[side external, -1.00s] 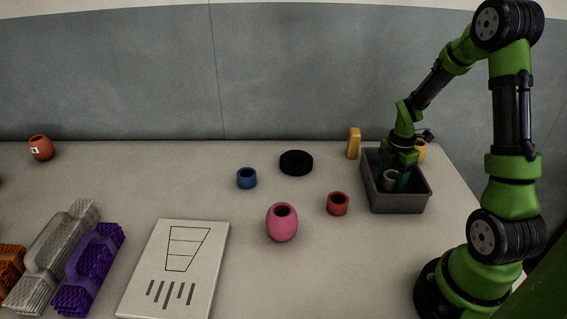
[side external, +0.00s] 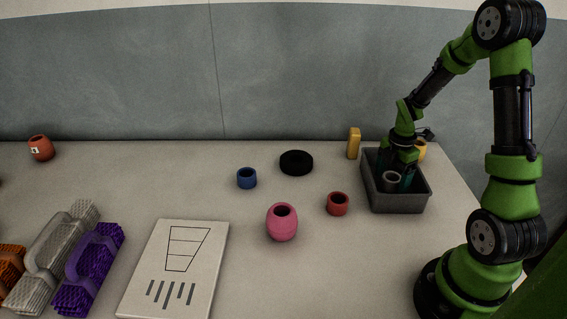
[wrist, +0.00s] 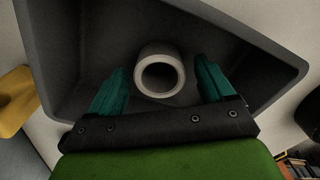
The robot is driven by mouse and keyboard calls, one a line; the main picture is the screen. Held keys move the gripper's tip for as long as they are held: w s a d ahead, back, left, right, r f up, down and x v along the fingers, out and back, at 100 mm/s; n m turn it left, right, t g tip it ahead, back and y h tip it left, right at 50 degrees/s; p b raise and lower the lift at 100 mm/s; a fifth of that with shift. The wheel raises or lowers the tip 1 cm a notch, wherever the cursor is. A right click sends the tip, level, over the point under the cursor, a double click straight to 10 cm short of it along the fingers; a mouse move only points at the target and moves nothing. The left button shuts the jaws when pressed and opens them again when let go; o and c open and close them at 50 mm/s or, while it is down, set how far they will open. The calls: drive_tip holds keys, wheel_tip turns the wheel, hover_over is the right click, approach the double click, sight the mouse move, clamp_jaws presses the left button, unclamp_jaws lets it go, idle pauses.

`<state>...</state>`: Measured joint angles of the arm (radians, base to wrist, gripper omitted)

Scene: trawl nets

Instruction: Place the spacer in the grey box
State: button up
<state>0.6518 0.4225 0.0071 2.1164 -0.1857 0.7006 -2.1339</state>
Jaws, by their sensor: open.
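The spacer, a short light-grey hollow cylinder (side external: 391,182), is inside the grey box (side external: 401,203) at the right of the table. In the wrist view the spacer (wrist: 145,76) shows its round opening, and the walls of the grey box (wrist: 262,52) surround it. My gripper (side external: 393,176) reaches down into the box. Its teal fingers are apart, one on each side of the spacer, with visible gaps in the wrist view (wrist: 161,68). Whether the spacer rests flat on the box floor is hard to tell.
A yellow block (side external: 353,143) and a yellow cup-like piece (side external: 420,150) stand close to the box. Brushes and a white board (side external: 190,290) are further left.

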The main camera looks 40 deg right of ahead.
wheel_tip(320, 180, up, 10)
drive_tip(key=s+a+r+m+t, duration=0.1)
drive_tip(key=a+r+m+t, duration=0.1)
drive_tip(key=a+r+m, duration=0.2)
drive_tip(key=s+a+r+m+t+y, duration=0.1)
drive_tip(key=a+r+m, duration=0.3)
drive_tip(key=a+m, duration=0.4)
drive_tip(key=s+a+r+m+t+y, duration=0.1)
drive_tip(key=s+a+r+m+t, duration=0.1)
drive_tip(key=a+r+m+t, duration=0.2)
drive_tip(key=a+m, duration=0.3)
drive_tip(key=a, duration=0.5)
drive_tip(key=shift+s+a+r, duration=0.2)
drive_tip(key=shift+s+r, duration=0.05)
drive_tip(key=shift+r, duration=0.1)
